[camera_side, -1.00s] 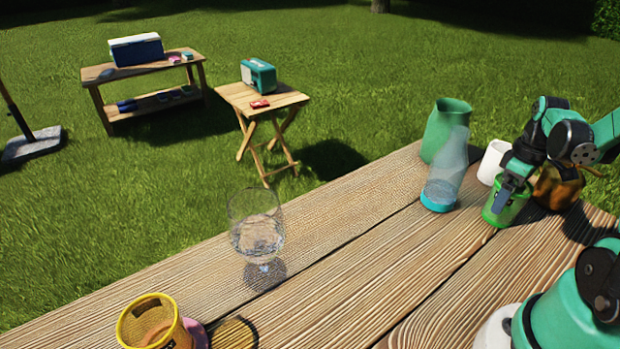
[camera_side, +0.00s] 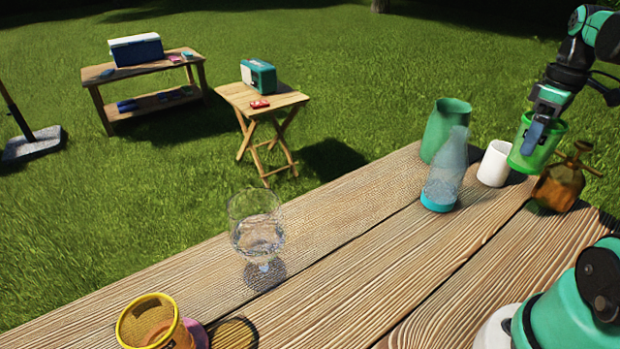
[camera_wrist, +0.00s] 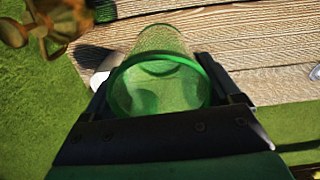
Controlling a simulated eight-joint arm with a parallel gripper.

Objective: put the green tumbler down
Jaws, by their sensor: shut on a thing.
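The green tumbler (camera_side: 533,150) is see-through and hangs in the air above the right part of the wooden table. My gripper (camera_side: 541,128) is shut on it, with a finger against its side. In the wrist view the tumbler (camera_wrist: 160,88) sits between the two fingers of my gripper (camera_wrist: 168,100), its rim toward the camera. The wooden table (camera_side: 330,240) shows below it, with bare boards at the front. In the side view the tumbler partly overlaps the space between the white cup and the amber bottle.
A white cup (camera_side: 494,163), a clear bottle with a blue base (camera_side: 445,175), a green pitcher (camera_side: 440,130) and an amber bottle (camera_side: 558,186) stand close by. A stemmed glass (camera_side: 257,232) and a yellow cup (camera_side: 150,322) stand farther left. The middle boards are clear.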

